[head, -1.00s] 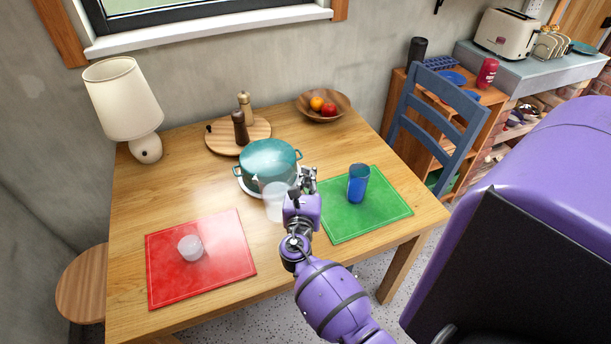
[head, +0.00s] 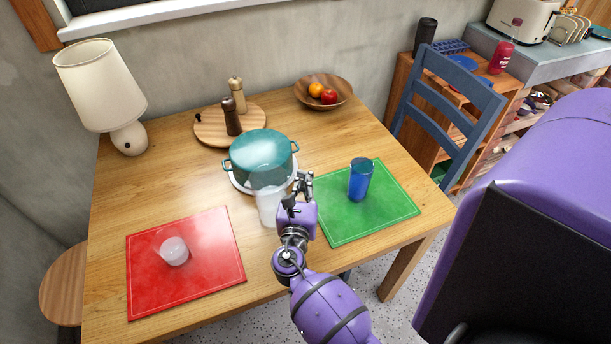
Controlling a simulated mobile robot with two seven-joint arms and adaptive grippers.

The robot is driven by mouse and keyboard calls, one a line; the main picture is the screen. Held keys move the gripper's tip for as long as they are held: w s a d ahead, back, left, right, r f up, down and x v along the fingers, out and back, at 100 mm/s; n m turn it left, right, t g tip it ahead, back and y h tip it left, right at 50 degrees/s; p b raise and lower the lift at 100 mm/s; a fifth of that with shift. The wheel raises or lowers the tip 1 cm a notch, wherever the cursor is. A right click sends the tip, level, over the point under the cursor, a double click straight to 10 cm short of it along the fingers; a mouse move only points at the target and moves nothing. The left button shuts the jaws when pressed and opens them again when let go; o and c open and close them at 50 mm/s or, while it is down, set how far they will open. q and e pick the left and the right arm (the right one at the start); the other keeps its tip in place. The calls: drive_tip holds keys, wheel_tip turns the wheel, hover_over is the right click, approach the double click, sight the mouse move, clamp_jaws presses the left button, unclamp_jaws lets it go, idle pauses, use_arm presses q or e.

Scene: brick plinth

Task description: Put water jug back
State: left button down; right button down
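A translucent whitish jug (head: 268,207) is on or just above the wooden table (head: 200,185), in front of the teal pot (head: 262,152). My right gripper (head: 297,192) is just to the jug's right, its fingers at the jug's side. Whether they are closed on a handle or only beside the jug is too small to tell. My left gripper is not in view.
A blue cup (head: 360,179) stands on the green mat (head: 392,208) to the right. A small clear cup (head: 174,251) is on the red mat (head: 215,275). Behind are a board with mills (head: 212,128), a fruit bowl (head: 343,92) and a lamp (head: 95,85). A blue chair (head: 430,100) stands right.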

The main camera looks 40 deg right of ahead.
drive_tip(key=shift+w+a+r, duration=0.1)
drive_tip(key=shift+a+r, duration=0.1)
drive_tip(key=shift+r, duration=0.05)
drive_tip(key=c, duration=2.5)
unclamp_jaws()
drive_tip(key=shift+f, duration=0.3)
drive_tip(key=o, duration=0.6)
drive_tip(key=shift+r, duration=0.1)
